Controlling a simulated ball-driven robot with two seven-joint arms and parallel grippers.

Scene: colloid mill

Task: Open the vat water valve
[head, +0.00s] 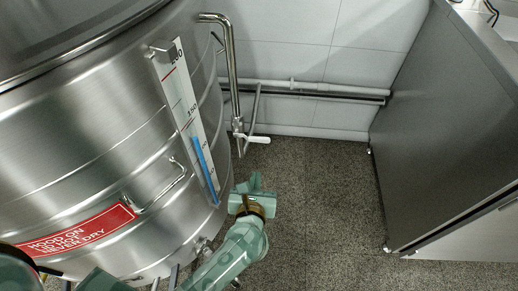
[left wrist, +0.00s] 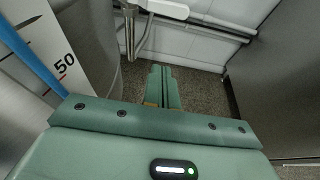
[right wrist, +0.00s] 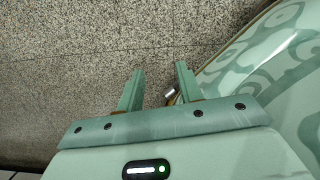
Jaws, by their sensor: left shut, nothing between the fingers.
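The water pipe (head: 234,75) bends down beside the steel vat (head: 90,110). Near its lower end is a valve with a white lever handle (head: 257,139) pointing right, roughly level. My left gripper (head: 254,184) is below that handle, apart from it, close to the vat's right side. Its fingers (left wrist: 161,88) are together with nothing between them.
The vat carries a level gauge (head: 188,120) with a blue column and a red sign (head: 80,229). A dark steel cabinet (head: 450,140) stands at right. Horizontal pipes (head: 310,91) run along the white wall. Speckled floor (head: 320,190) between vat and cabinet is clear.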

